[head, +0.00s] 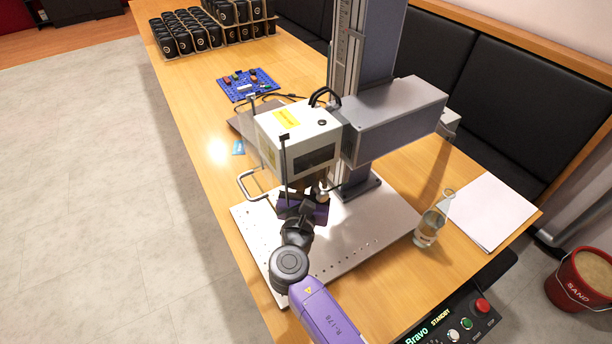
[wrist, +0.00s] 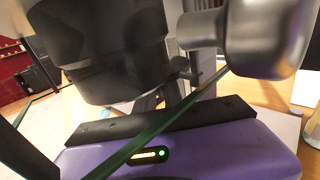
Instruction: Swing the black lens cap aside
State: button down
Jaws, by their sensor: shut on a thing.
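The laser marker's white head (head: 298,140) hangs over the metal base plate (head: 375,238). My purple gripper (head: 312,198) is just beneath it, above the plate, with the arm reaching in from the front. In the wrist view a large dark cylinder, seemingly the lens with its black lens cap (wrist: 115,80), fills the upper left, close above my gripper's purple body. A grey rounded knob (wrist: 268,40) is at the upper right. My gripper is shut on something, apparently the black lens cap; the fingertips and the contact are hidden. The cap is not clear in the head view.
A glass flask (head: 430,228) and white paper (head: 492,212) stand right of the plate. A control box (head: 455,325) with a red button is at the front right. A curved metal handle (head: 250,186) juts out left of the marker. A blue board (head: 248,86) lies behind.

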jog(key=shift+w+d+m+h, duration=0.15)
jog(key=shift+d+m+h, duration=0.3)
jog(key=shift+h, duration=0.25)
jog(key=shift+w+d+m+h, duration=0.15)
jog(key=shift+d+m+h, duration=0.3)
jog(key=shift+h, duration=0.25)
jog(key=c, duration=1.5)
grip_release()
jog(key=shift+o, duration=0.2)
jog(key=shift+v, duration=3.95)
jog(key=shift+r, duration=0.15)
